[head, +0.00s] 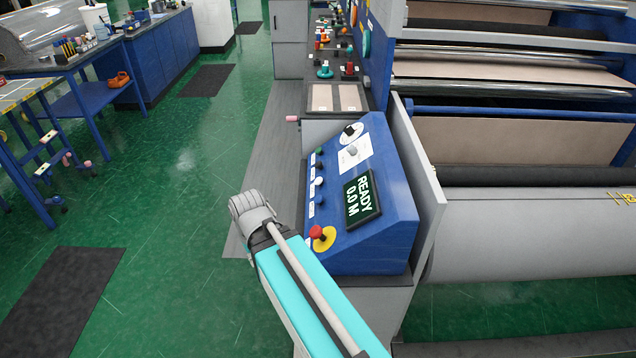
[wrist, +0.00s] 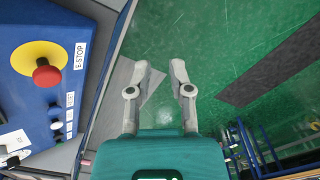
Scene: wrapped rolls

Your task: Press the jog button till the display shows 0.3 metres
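The blue control panel (head: 345,225) stands right of centre in the head view. Its display (head: 362,199) reads READY 0.0 M. A column of small buttons (head: 319,182) with white labels runs along its left edge; the labels are too small to tell which is the jog button. In the wrist view, small buttons (wrist: 56,125) show at the left, below the red emergency stop (wrist: 46,73) labelled E-STOP. My gripper (wrist: 159,70) is open and empty, its fingers apart over the floor to the right of the panel in that view. In the head view my arm hides the gripper.
The red emergency stop on its yellow disc (head: 323,238) sits on the panel close to my arm. Two dials (head: 351,142) are at the panel's top. Large rollers (head: 530,225) stand to the right. Open green floor (head: 180,220) lies to the left.

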